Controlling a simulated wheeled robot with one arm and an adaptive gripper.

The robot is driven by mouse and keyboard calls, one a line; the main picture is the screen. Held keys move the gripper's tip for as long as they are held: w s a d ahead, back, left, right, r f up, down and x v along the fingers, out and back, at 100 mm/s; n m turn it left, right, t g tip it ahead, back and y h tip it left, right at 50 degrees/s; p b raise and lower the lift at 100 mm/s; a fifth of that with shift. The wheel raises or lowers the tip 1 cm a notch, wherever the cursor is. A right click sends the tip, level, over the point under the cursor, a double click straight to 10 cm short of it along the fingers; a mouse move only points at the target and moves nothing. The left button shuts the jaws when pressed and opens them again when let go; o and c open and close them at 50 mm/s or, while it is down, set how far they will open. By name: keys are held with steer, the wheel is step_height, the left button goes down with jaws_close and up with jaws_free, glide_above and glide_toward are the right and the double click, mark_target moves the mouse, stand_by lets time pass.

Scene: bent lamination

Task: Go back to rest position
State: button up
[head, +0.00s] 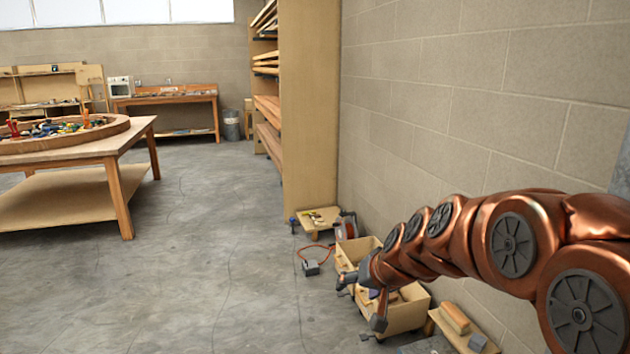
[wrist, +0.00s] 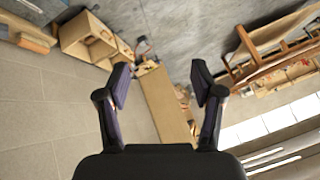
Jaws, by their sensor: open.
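My gripper (wrist: 160,82) is open and empty in the wrist view, with its two dark fingers spread apart and nothing between them but the distant room. In the head view, my copper-coloured arm reaches in from the right edge along the block wall, and my gripper (head: 362,300) is at its end, in front of a wooden crate (head: 405,312). Part of the crate is hidden behind the gripper. I cannot tell from the head view how far the gripper is from the crate.
A workbench (head: 130,158) stands at the left. A tall wooden shelf (head: 310,110) stands against the block wall (head: 470,90). A small low stool (head: 318,222) and a grey box with an orange cord (head: 311,268) are on the floor. The middle floor (head: 215,240) is clear.

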steer(key=s+d+r+g+h+p, duration=0.1)
steer(key=s+d+r+g+p, duration=0.1)
steer(key=s, duration=1)
steer(key=s+d+r+g+h+p, duration=0.1)
steer(key=s+d+r+g+p, duration=0.1)
steer(key=s, duration=1.1)
steer(key=s+d+r+g+h+p, duration=0.1)
steer(key=s+d+r+g+p, duration=0.2)
steer(key=s+p, duration=0.4)
steer(key=s+d+g, duration=0.1)
steer(key=s+d, duration=0.1)
steer(key=s, duration=0.3)
steer(key=shift+s+n+g+h+p, duration=0.25)
steer(key=shift+n+g+h+p, duration=0.05)
steer(key=shift+n+p, duration=0.1)
